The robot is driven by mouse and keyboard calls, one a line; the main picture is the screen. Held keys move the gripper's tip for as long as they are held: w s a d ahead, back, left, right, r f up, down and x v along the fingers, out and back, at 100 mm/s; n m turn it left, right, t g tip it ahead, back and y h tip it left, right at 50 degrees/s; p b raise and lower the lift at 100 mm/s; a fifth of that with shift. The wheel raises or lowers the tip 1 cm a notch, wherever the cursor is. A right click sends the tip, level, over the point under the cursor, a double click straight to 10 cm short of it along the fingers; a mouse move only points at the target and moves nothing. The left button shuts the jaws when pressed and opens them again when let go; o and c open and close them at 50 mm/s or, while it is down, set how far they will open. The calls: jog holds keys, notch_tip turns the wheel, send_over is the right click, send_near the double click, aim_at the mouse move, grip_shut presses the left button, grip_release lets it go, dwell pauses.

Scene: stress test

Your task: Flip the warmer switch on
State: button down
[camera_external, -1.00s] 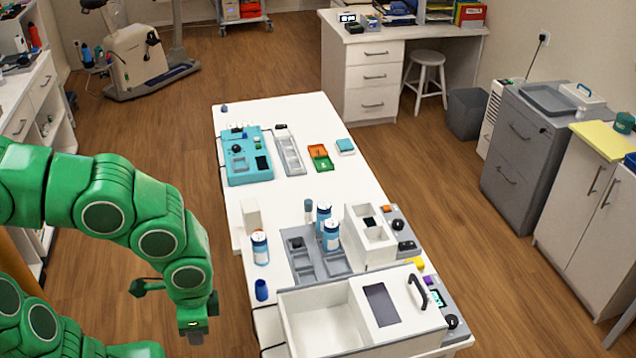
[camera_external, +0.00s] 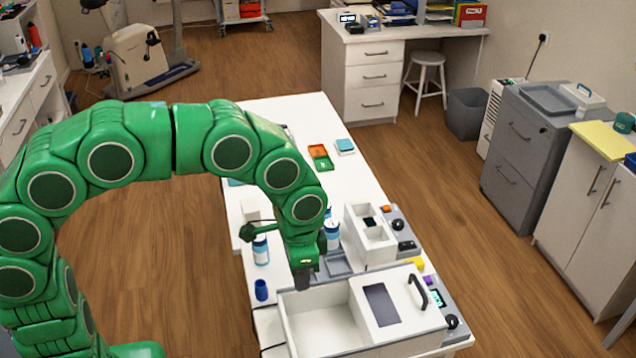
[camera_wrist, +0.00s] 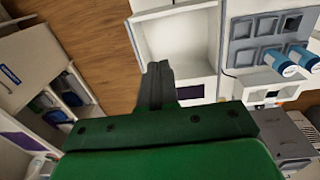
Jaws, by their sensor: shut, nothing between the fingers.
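My gripper (camera_external: 303,283) is shut and empty. It hangs over the far left edge of the open basin of a white bath-like unit (camera_external: 330,318). In the wrist view my gripper (camera_wrist: 158,72) shows in front of the white basin (camera_wrist: 182,40). A side panel (camera_external: 441,298) with a small display and a black knob lies along the unit's right side, well right of my gripper. Behind it, a smaller white box (camera_external: 373,240) has a panel with an orange part (camera_external: 386,209) and dark knobs. Which unit is the warmer, and its switch, I cannot tell.
A grey compartment tray (camera_external: 340,262) and blue-and-white bottles (camera_external: 261,250) stand close behind my gripper. A small blue cup (camera_external: 261,290) stands to its left. A black handle (camera_external: 418,291) rises from the white unit's lid. The table's (camera_external: 362,180) far right is mostly clear.

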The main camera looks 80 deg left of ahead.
jog(key=w+a+t, duration=0.1)
jog(key=w+a, duration=0.3)
jog(key=w, duration=0.5)
jog(key=w+a, duration=0.5)
jog(key=w, duration=0.3)
jog(key=w+a+f, duration=0.3)
jog(key=w+a, duration=0.4)
jog(key=w+a+f+t, duration=0.1)
jog(key=w+a+f, duration=0.2)
jog(key=w+a, duration=0.4)
jog(key=shift+w+a+f+t+y, duration=0.15)
jog(key=shift+w+f+t+y, duration=0.05)
jog(key=shift+f+t+y, duration=0.15)
send_over(405, 244)
jog(key=f, duration=1.2)
jog(key=shift+s, duration=0.35)
jog(key=shift+s+f, duration=0.1)
jog(key=shift+f, duration=0.75)
jog(key=shift+f, duration=0.1)
